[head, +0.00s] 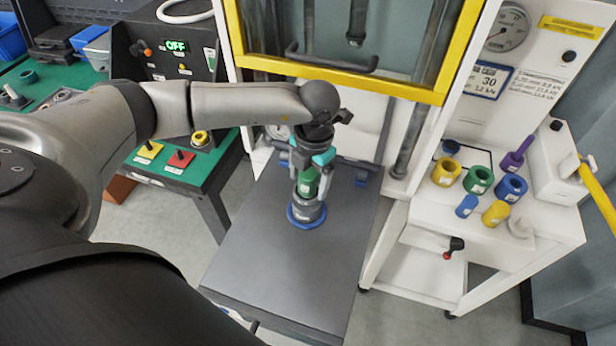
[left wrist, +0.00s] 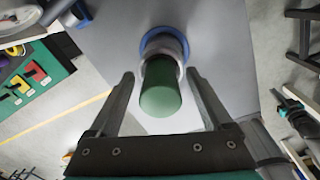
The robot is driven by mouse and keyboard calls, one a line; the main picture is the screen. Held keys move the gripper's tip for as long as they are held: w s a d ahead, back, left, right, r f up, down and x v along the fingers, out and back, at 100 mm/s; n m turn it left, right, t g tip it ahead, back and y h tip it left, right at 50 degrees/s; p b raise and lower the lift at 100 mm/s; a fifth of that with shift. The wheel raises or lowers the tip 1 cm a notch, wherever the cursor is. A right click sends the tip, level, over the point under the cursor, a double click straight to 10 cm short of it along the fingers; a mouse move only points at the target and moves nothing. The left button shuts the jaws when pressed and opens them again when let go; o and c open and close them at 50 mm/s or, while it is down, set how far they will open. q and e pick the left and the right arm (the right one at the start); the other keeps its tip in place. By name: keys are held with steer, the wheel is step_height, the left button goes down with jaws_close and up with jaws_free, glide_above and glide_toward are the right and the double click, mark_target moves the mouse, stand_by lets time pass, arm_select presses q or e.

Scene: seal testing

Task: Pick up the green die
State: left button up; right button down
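The green die (head: 308,182) is a green cylinder standing upright on a grey cylindrical holder (head: 308,212) with a blue base ring, on the grey table. In the left wrist view the green die (left wrist: 160,95) shows from above, with the blue ring (left wrist: 165,37) behind it. My left gripper (head: 310,160) reaches down over it in the head view. In the left wrist view my left gripper (left wrist: 160,76) is open, one finger on each side of the die, with gaps showing on both sides.
A white cart (head: 540,222) at right holds yellow, green, blue and purple parts, including a green ring (head: 479,180). A yellow-framed machine (head: 340,72) stands behind. A green bench (head: 215,160) with switches is at left.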

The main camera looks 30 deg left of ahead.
arm_select(q)
jaws_close()
stand_by(0.5)
steer(key=shift+r, duration=0.1)
